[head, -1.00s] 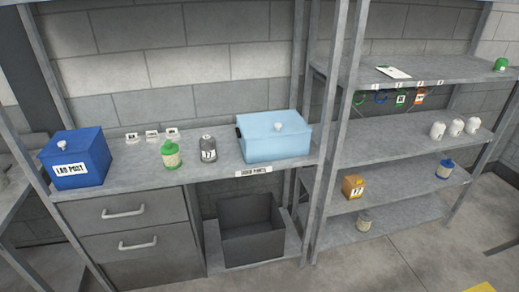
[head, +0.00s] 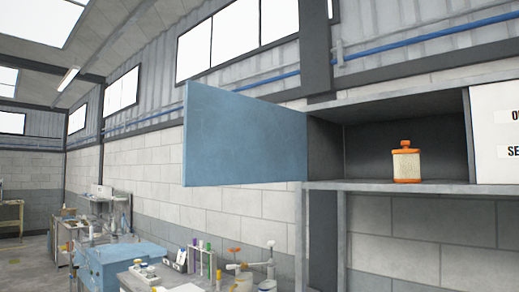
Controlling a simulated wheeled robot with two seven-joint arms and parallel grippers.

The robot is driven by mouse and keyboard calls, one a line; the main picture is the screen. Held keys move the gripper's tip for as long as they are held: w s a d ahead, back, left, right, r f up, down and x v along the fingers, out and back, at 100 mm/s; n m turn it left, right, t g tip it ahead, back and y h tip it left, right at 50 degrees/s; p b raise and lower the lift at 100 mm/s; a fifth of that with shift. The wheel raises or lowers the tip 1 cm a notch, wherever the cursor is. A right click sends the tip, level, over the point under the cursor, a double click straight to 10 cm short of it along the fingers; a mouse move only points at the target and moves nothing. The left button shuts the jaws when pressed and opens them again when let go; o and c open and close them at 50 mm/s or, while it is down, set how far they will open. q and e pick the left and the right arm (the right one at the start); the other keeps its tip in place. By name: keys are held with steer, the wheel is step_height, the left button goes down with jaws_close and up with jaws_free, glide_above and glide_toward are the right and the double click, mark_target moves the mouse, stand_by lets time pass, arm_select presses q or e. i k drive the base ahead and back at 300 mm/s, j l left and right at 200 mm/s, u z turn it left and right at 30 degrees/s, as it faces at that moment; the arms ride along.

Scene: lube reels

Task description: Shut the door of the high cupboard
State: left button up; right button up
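The high cupboard (head: 325,150) is at the right in the head view, its dark inside exposed. Its blue door (head: 245,138) stands wide open, swung out to the left from the cupboard's left side. An orange-capped cream canister (head: 406,165) stands upright on the cupboard floor. Neither of my grippers is in view.
A white panel with partly cut-off lettering (head: 497,130) is right of the cupboard opening. Below the door at the left are a blue cabinet or bench (head: 108,262) and a worktop with bottles and small tools (head: 165,278). The air around the door looks clear.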

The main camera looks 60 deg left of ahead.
mark_target(229, 138)
steer(key=i+j, duration=0.1)
steer(key=j, duration=1.75)
steer(key=i+j, duration=0.1)
steer(key=j, duration=1.7)
